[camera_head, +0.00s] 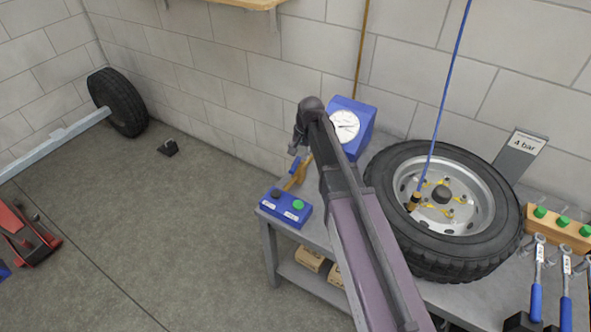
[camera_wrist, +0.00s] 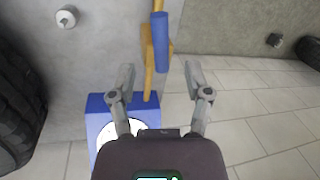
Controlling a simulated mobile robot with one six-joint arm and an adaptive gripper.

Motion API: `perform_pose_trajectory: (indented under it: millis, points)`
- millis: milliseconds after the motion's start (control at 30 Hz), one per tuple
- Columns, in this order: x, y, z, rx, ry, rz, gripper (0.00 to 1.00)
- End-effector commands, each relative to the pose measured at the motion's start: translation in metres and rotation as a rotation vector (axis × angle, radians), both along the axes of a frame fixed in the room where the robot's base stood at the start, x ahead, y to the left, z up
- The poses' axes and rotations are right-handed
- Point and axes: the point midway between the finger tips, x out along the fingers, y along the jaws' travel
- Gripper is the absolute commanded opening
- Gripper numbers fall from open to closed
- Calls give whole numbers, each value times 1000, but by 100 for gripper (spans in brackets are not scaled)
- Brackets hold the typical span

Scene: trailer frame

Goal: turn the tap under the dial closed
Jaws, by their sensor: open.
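The dial (camera_head: 344,126) has a white face on a blue box (camera_head: 362,117) on the bench, against the wall. Below it in the head view is the brass tap (camera_head: 298,177) with a blue handle (camera_head: 294,166). My arm hides part of this area. In the wrist view the blue handle (camera_wrist: 161,42) lies beside the brass pipe (camera_wrist: 148,80), roughly along it. My gripper (camera_wrist: 160,72) is open, its fingers on either side of the handle's near end in the picture. I see no contact. The gripper also shows small in the head view (camera_head: 299,140).
Blue-handled tools (camera_head: 538,280) hang at right.

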Motion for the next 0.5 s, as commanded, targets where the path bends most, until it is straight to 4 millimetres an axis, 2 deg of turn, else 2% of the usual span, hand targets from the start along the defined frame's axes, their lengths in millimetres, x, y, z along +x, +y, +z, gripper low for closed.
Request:
perform_pose_trajectory:
  millis: [33,500]
  points:
    - [1,1,-8,0,0,0,64]
    - [3,7,-44,0,0,-1,64]
